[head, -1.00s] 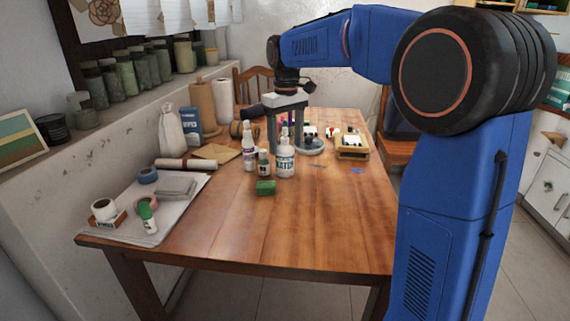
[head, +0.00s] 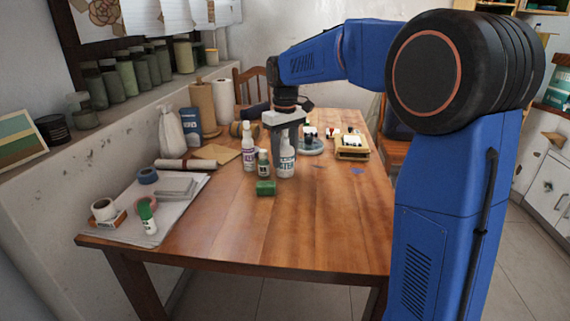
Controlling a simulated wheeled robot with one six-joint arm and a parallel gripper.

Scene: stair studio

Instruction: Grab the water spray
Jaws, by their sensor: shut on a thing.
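The water spray is a white bottle (head: 286,164) with dark lettering on its label, upright on the wooden table near its middle. My gripper (head: 286,147) points down over it and is shut on its upper part. The gripper's fingers cover the bottle's top and part of its label. The bottle's base appears to be at table height; whether it touches the wood I cannot tell.
Close on the left stand another white bottle (head: 249,152) and a small green-labelled bottle (head: 264,163). A green block (head: 265,188) lies in front. A wooden tray (head: 352,154) is to the right. The table's front right (head: 320,225) is clear.

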